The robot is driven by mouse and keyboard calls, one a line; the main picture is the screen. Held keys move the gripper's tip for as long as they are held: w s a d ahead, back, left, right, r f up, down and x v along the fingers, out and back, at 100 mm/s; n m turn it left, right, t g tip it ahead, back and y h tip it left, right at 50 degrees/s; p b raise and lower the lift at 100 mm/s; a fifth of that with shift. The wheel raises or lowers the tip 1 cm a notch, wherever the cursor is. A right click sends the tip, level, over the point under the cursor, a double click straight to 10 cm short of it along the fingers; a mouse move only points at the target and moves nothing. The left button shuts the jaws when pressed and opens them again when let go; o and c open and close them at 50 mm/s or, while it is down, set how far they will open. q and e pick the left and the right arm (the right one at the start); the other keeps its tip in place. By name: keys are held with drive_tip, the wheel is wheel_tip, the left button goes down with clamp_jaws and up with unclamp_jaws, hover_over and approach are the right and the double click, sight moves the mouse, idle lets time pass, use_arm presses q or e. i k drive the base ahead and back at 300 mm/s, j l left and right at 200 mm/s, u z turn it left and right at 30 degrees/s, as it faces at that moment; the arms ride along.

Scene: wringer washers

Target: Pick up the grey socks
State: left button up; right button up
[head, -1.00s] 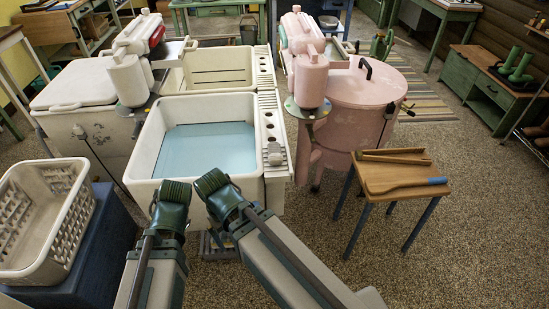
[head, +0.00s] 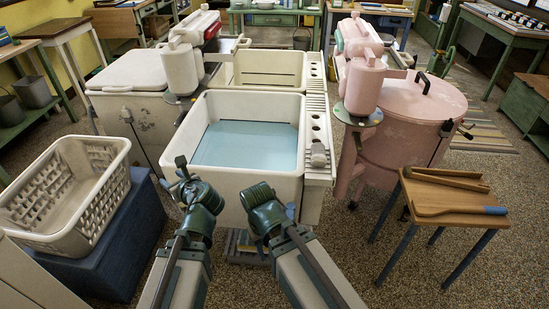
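I see no grey socks in this view. My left gripper (head: 178,172) is at the front left corner of the white tub (head: 250,187). Its small dark tips show against the tub and the floor, too small to tell whether they are apart. My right arm's wrist (head: 262,205) is bent in front of the tub's front wall, and its gripper is hidden. Pale blue water (head: 245,147) lies in the tub, with nothing seen floating in it.
A white basket (head: 100,205), seen empty, sits on a blue stand (head: 135,235) at left. A pink washer (head: 410,110) stands right of the tubs. A small wooden table (head: 425,190) holds wooden tongs (head: 447,178) and a paddle (head: 460,211). Speckled floor is clear between.

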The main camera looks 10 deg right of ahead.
sight(318, 159)
drive_tip(key=z, duration=1.4)
drive_tip(key=k+j+z, duration=0.1)
drive_tip(key=j+z, duration=0.15)
drive_tip(key=j, duration=0.3)
drive_tip(key=i+j, duration=0.1)
drive_tip(key=j, duration=0.2)
